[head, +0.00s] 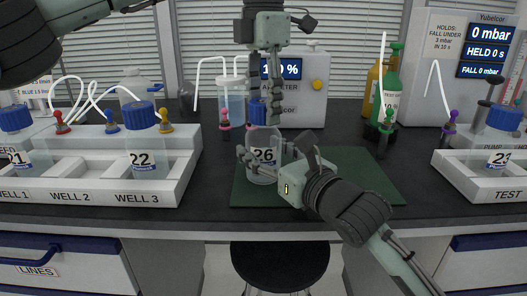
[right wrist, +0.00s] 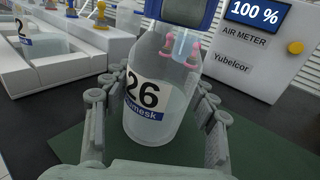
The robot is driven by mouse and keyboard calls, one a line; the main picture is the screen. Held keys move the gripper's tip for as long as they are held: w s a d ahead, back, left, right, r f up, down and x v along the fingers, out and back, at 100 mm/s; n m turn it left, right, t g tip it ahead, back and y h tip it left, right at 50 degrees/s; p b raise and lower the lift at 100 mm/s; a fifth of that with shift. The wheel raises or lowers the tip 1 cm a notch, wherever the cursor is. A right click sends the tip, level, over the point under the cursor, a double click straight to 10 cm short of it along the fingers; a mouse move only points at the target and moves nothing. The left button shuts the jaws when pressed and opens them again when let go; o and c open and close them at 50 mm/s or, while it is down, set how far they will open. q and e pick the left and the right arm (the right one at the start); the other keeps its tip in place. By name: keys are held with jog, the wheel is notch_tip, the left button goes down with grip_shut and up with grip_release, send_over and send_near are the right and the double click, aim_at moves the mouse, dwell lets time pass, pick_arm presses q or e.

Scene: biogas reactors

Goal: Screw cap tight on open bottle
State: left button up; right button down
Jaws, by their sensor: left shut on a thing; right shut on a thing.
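A clear bottle labelled 26 (head: 264,165) stands upright over the green mat (head: 345,185); it fills the middle of the right wrist view (right wrist: 150,95). A blue cap (head: 257,111) is at its mouth and shows at the top of the right wrist view (right wrist: 190,12). I cannot tell how far it sits on the neck. My left gripper (head: 265,103) points down from above and is shut on the cap. My right gripper (head: 272,153) is shut around the bottle's body from the front right, with fingers on both sides in the right wrist view (right wrist: 157,100).
A white rack (head: 100,190) with bottles 21 and 22 (head: 147,150) stands at left. An air meter (head: 300,90) reading 100 % is behind. A green cylinder (head: 390,88) and a test station (head: 485,185) with bottle 23 are at right. A stool (head: 279,265) stands in front.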

pick_arm(q)
jog(key=m, duration=1.1)
jog(key=shift+m, duration=0.4)
jog(key=o, duration=1.4)
jog(key=shift+c, duration=0.2)
notch_tip(320, 180, up, 12)
